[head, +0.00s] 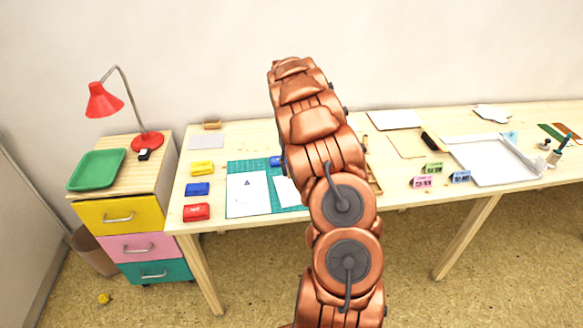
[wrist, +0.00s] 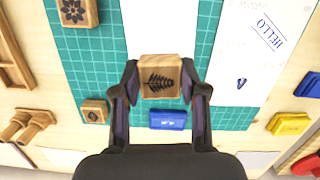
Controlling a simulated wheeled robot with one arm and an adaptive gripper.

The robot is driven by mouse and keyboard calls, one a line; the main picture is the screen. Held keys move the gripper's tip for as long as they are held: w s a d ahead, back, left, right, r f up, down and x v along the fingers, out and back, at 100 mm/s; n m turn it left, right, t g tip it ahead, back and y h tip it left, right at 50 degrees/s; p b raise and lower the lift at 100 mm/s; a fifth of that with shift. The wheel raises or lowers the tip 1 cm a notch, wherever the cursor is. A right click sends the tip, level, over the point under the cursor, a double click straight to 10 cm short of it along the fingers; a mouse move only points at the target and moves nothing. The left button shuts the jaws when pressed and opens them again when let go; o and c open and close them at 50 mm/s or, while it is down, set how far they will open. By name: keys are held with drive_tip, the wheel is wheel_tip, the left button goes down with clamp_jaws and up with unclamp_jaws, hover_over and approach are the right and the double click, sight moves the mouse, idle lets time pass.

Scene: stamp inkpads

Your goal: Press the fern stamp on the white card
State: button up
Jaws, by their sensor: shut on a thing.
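My gripper (wrist: 158,97) is shut on the fern stamp (wrist: 160,76), a wooden block with a dark fern picture facing the wrist camera. A finger is on each side of it. The stamp is over the green mat, overlapping the near-wall edge of a plain white card (wrist: 160,25) in the picture; its height is unclear. In the head view the card (head: 287,192) is partly behind my arm, and my gripper is hidden. A white sheet (wrist: 262,45) with a blue HELLO and a small dark mark lies beside it; it shows in the head view (head: 248,195).
A blue block (wrist: 167,119) lies on the green cutting mat (wrist: 225,117) close to the stamp. Wooden stamps (wrist: 94,111) (wrist: 76,12) stand on the mat. Yellow (head: 202,168), blue (head: 197,189) and red (head: 196,212) pads line the table's left end.

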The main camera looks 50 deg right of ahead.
sight(293, 190)
drive_tip(key=shift+f, duration=2.85)
drive_tip(key=shift+f, duration=0.55)
drive_tip(key=shift+r, duration=0.65)
drive_tip(key=shift+r, duration=2.7)
drive_tip(key=shift+a, duration=0.1)
